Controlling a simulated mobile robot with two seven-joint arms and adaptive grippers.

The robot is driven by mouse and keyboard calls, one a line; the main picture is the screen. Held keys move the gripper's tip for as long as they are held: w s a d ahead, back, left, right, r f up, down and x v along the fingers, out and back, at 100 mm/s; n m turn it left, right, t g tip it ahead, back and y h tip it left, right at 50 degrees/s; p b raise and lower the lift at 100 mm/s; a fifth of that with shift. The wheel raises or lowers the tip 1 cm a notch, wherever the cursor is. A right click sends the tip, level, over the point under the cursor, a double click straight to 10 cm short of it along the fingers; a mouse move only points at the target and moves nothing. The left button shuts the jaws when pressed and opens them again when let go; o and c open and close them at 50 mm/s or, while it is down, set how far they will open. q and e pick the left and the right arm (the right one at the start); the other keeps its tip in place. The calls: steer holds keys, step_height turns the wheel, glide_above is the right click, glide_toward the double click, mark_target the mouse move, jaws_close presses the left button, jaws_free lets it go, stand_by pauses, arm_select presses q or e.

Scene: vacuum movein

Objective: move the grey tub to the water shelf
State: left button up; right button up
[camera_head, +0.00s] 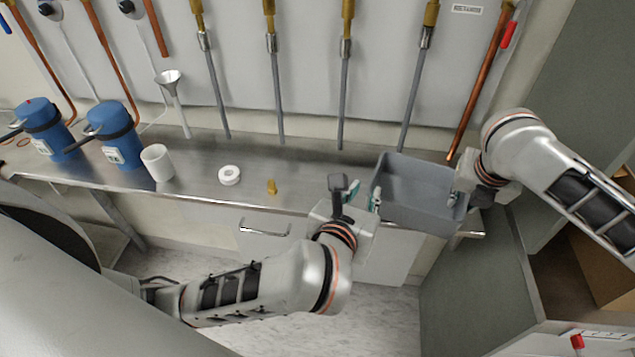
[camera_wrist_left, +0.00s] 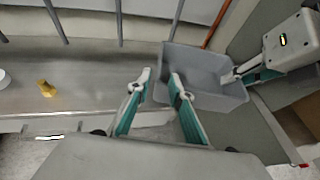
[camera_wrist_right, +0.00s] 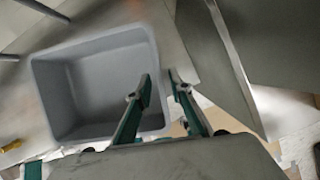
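The grey tub (camera_head: 418,187) is an empty open box on the right end of the steel counter. It shows in the left wrist view (camera_wrist_left: 205,65) and the right wrist view (camera_wrist_right: 95,75). My left gripper (camera_head: 360,192) is open at the tub's left side; whether its fingers straddle the wall I cannot tell. It shows in its own wrist view (camera_wrist_left: 161,80). My right gripper (camera_head: 456,190) is at the right wall. In its wrist view (camera_wrist_right: 160,82) it is open, one finger over the tub's inside and the other outside. I cannot identify a water shelf.
The steel counter (camera_head: 205,185) carries blue containers (camera_head: 115,135), a white cup (camera_head: 157,162), a white ring (camera_head: 229,175) and a brass fitting (camera_head: 272,186). Pipes hang along the back wall. A cabinet with a cardboard box (camera_head: 605,265) stands lower right.

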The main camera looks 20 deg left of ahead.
steer(key=v, duration=0.9)
steer(key=shift+s+r, duration=0.15)
steer(key=shift+r, duration=0.1)
